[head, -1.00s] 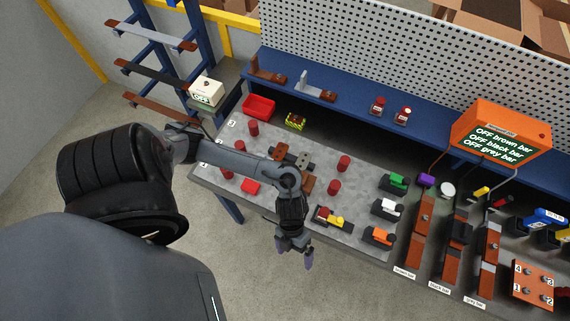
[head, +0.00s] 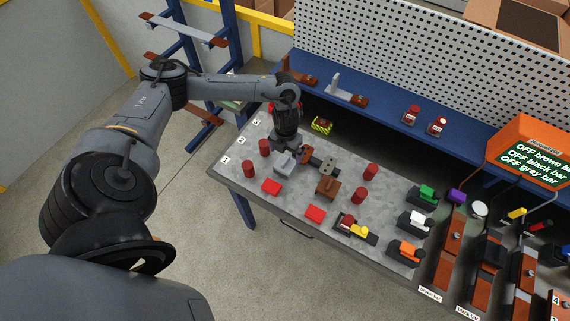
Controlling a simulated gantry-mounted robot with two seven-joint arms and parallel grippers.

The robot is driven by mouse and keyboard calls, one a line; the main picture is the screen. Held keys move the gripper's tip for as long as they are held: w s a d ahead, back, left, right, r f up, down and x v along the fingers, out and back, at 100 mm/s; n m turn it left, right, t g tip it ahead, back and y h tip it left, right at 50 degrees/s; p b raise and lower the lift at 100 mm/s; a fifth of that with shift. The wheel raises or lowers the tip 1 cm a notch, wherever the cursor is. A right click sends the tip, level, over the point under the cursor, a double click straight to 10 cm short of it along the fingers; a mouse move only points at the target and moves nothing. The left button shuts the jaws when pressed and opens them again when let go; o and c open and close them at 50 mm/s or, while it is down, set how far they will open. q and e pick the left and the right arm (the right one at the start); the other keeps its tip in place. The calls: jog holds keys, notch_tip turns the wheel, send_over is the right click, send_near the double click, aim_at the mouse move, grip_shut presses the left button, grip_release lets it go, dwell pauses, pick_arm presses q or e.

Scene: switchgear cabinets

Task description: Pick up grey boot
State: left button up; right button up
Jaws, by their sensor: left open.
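A light grey block, which looks like the grey boot (head: 285,164), sits on the grey worktop of the bench, left of a brown boot (head: 327,188). My left gripper (head: 289,149) points down just above and behind the grey boot. It is open and empty; its fingertips are small and partly dark, so I cannot tell whether they touch the boot. My right gripper is not in view.
A dark part with brown and grey pieces (head: 322,162) stands right of the gripper. Red cylinders (head: 370,171) and red flat blocks (head: 315,214) stand around. A yellow-black block (head: 321,124) lies behind. Coloured-handled parts (head: 422,196) line the right side.

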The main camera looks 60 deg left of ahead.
aim_at(285, 160)
pick_arm(q)
jog(key=shift+s+f+p, duration=0.1)
jog(key=shift+f+p, duration=0.5)
jog(key=shift+f, duration=2.7)
jog(key=shift+a, duration=0.1)
jog(key=shift+c, duration=0.5)
jog(key=c, duration=0.9)
